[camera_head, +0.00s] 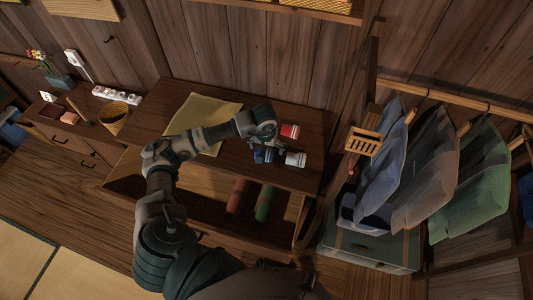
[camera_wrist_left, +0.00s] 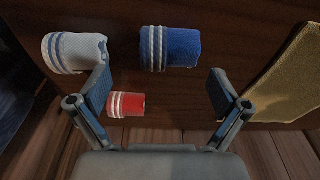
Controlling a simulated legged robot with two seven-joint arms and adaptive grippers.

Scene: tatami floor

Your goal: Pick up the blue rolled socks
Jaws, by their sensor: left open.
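The blue rolled socks (camera_wrist_left: 170,48) have white stripes at one end and lie on the dark wooden top, just beyond my fingertips in the left wrist view. In the head view the blue socks (camera_head: 269,155) are partly covered by my left gripper (camera_head: 264,149). That gripper is above the top, its two fingers spread wide and empty in the wrist view (camera_wrist_left: 160,88). I cannot tell its exact height. My right gripper is not in view.
A red roll (camera_head: 290,131) and a white roll (camera_head: 296,159) lie close to the blue socks. A yellowish cloth (camera_head: 212,112) lies to the left. Red and green rolls (camera_head: 265,203) sit in the lower compartment. Hanging clothes (camera_head: 430,170) are at right.

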